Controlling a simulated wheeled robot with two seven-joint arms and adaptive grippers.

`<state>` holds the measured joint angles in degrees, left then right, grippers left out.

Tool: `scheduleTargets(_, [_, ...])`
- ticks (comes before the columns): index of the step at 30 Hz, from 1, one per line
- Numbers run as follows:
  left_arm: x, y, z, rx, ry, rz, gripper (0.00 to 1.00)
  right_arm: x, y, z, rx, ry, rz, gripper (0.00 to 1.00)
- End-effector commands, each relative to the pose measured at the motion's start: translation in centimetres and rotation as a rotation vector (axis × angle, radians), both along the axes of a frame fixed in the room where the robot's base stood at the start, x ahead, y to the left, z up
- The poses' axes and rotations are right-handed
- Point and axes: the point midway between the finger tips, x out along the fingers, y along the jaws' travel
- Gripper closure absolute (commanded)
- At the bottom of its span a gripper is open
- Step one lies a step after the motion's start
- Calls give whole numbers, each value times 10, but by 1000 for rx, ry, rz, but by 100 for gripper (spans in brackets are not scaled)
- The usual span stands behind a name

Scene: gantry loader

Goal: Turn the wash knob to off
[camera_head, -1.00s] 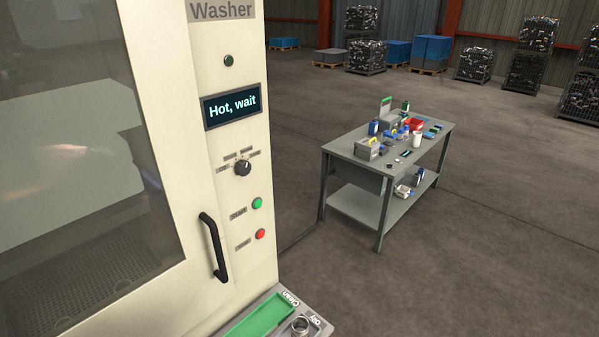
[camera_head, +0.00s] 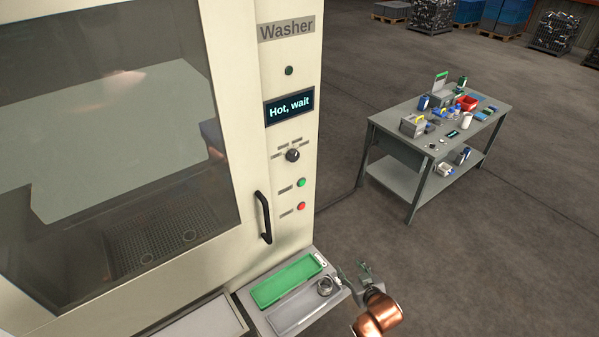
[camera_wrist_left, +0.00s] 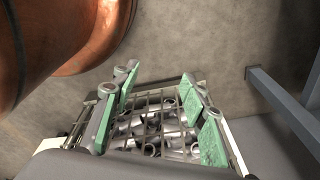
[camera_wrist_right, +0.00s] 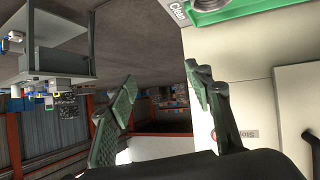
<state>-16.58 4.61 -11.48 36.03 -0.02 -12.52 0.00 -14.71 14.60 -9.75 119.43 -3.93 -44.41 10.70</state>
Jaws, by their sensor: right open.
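The wash knob (camera_head: 292,155) is a round black dial on the washer's cream panel (camera_head: 285,225), under a display (camera_head: 289,107) reading "Hot, wait". Small labels surround it; its exact pointer setting is too small to tell. My right gripper (camera_head: 353,272) is open and empty, below and to the right of the knob, beside the tray, not touching the panel. Its spread green fingers also show in the right wrist view (camera_wrist_right: 162,85). My left gripper (camera_wrist_left: 155,100) is open in the left wrist view, its fingers apart above a wire basket of metal parts (camera_wrist_left: 155,128).
Below the knob are a green button (camera_head: 301,183), a red button (camera_head: 301,206) and a black door handle (camera_head: 264,217). A tray with a green section (camera_head: 286,281) and a metal ring (camera_head: 325,286) juts out below. A workbench (camera_head: 400,148) stands to the right.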

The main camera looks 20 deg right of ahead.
Motion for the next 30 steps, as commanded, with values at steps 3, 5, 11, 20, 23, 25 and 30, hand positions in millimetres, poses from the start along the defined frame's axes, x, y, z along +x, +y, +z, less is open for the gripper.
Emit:
scheduleTargets(3, [-8,1,9,1,10,2,60,59,21,103,12,-264,80,53])
scheduleTargets(5, [-12,1,11,2,15,3,60,83,36,154,25,-404,132,53])
scheduleTargets(11, [-20,1,15,2,26,6,60,115,85,293,74,-774,327,53])
scheduleTargets(20, [-17,1,21,1,22,6,60,121,113,355,100,-928,435,53])
scheduleTargets(23, [-16,1,26,1,20,5,60,133,120,362,101,-928,434,53])
scheduleTargets(25, [-15,1,29,1,19,4,60,143,124,366,101,-928,434,53])
scheduleTargets(30, [-13,1,36,1,15,4,60,164,133,375,101,-926,433,53])
